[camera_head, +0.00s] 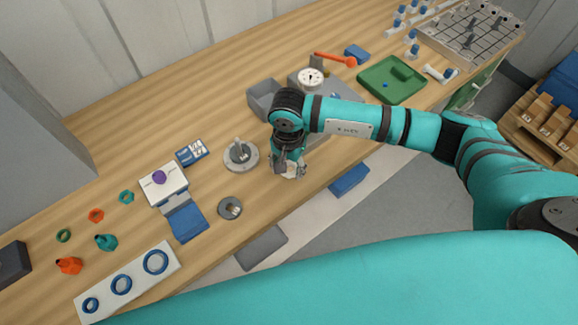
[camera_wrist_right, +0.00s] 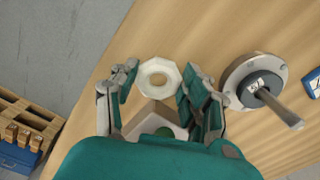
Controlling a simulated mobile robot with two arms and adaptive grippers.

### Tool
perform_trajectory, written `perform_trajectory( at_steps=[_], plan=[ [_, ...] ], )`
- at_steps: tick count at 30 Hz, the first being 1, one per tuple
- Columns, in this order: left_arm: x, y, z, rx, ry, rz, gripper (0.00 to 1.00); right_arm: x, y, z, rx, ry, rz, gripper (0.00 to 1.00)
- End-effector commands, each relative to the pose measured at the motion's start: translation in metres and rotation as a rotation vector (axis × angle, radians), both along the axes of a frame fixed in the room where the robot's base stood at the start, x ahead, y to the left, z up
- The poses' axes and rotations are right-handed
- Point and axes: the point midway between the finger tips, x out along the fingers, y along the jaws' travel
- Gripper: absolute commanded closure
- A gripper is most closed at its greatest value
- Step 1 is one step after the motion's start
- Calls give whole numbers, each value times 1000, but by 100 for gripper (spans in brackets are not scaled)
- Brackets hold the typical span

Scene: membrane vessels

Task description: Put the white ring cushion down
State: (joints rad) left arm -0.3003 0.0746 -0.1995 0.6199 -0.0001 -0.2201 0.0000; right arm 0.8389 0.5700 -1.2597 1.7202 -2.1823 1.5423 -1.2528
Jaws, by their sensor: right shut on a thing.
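The white ring cushion (camera_wrist_right: 146,68) is an eight-sided white ring with a round hole, between the fingertips of my right gripper (camera_wrist_right: 158,80) in the right wrist view. The fingers are shut on it, one on each side. In the head view my right gripper (camera_head: 289,170) points down near the front edge of the wooden bench, and the cushion is mostly hidden there by the gripper. I cannot tell whether the cushion touches the bench. My left gripper is not in view.
A round metal base with an upright post (camera_head: 241,155) stands left of the gripper; it also shows in the wrist view (camera_wrist_right: 255,82). A grey ring (camera_head: 230,208) lies nearer the edge. A grey bin (camera_head: 263,99) and a dial gauge (camera_head: 311,78) are behind.

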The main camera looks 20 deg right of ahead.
Motion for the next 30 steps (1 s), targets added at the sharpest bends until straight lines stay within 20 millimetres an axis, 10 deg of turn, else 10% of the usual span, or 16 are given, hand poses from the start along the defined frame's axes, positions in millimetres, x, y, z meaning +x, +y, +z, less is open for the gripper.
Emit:
perform_trajectory(
  at_steps=[23, 24, 30],
  plan=[
    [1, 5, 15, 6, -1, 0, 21, 4, -2, -41, 0, 0, 1, 70],
    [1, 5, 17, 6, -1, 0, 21, 4, -2, -39, 0, 0, 1, 48],
    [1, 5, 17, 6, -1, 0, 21, 4, -2, -39, 0, 0, 1, 30]
  ],
)
